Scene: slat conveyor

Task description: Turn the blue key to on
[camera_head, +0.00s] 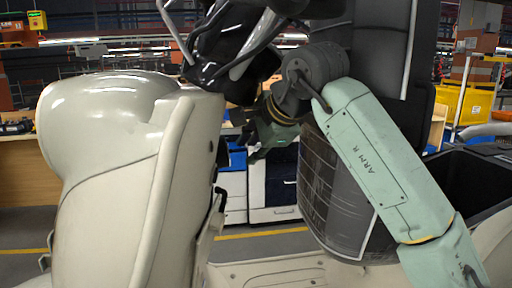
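I cannot make out the blue key in the head view. The cream vehicle front (120,130) fills the left side, and its rear panel is seen nearly edge-on, so any switch on that face is hidden or too small to tell. My pale green arm reaches up from the lower right and bends down at a dark wrist. My gripper (255,147) hangs just right of the cream panel, with a visible gap between them. Its fingers are small and dark, and whether they are apart or closed is unclear. I see nothing held in it.
Dark handlebar parts (232,55) stand above the panel, close to my wrist. A dark seat back (370,60) is behind my arm. A pale floor section (270,274) lies below. White cabinets (272,190) with a blue item (238,158) and a yellow crate (468,103) are farther back.

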